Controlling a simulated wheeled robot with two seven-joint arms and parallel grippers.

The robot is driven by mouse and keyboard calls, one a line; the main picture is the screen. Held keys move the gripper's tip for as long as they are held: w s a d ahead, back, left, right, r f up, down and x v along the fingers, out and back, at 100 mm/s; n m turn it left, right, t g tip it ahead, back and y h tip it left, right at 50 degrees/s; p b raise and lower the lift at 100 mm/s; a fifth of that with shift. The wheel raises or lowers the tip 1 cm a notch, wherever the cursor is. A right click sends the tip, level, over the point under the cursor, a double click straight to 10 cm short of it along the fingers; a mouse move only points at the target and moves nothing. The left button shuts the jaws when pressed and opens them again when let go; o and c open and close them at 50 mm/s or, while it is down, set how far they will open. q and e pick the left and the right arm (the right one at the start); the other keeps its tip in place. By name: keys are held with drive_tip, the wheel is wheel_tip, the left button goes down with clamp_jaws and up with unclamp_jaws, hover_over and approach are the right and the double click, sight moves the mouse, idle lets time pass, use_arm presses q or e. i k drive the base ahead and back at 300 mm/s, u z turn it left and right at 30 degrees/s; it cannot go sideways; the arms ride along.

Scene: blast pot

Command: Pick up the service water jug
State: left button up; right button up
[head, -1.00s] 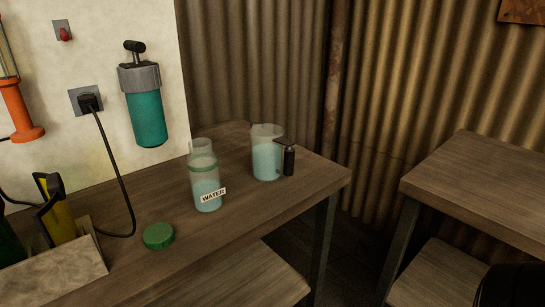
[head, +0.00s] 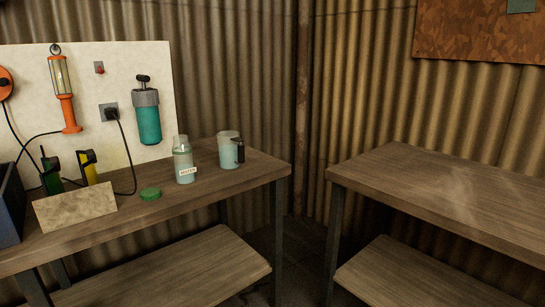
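The water jug is most likely the clear jug with a dark handle (head: 228,152), which stands upright near the right end of the left workbench (head: 200,194). It holds pale blue liquid, and its handle is on its right side. A clear bottle labelled WATER (head: 183,163) stands just left of it, upright and apart from it, also with pale blue liquid. A green round lid (head: 150,194) lies on the bench in front of the bottle. Neither of my grippers is in view.
A white backboard (head: 190,60) behind the bench carries a teal canister (head: 148,122), an orange lamp (head: 66,100) and a plugged-in cable. A holder (head: 75,208) with green and yellow tools stands at left. A second bench (head: 440,195) at right is bare, with a gap between the benches.

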sight(230, 148)
drive_tip(key=z, duration=0.5)
drive_tip(key=i, duration=0.95)
drive_tip(key=z, duration=0.15)
